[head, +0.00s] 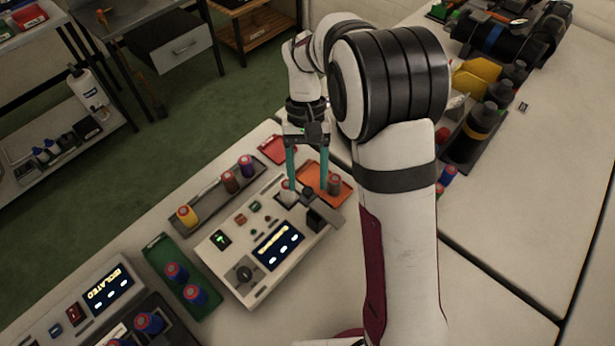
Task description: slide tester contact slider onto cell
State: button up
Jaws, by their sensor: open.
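The tester (262,281) is a cream box with a lit display, a dark knob and small buttons, on the near table. A small cylinder that looks like the cell (286,185) stands at its far end, partly hidden by a finger. Dark blocks at the tester's right end, one likely the contact slider (318,219), sit to the right of the cell; which part slides is hard to tell. My gripper (307,188) points down over this end, its two teal fingers apart on either side of the gap between cell and blocks. Nothing is visibly held.
An orange tray (311,172) with a dark cylinder (334,183) lies close behind my gripper, beside a red tray (271,151). A grey tray (209,202) holds several cylinders; a green tray (157,247) holds two blue-and-red ones. Another display unit (95,272) stands at lower left.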

jog(key=shift+s+f, duration=0.2)
jog(key=shift+f, duration=0.3)
grip_shut()
dwell(1.1)
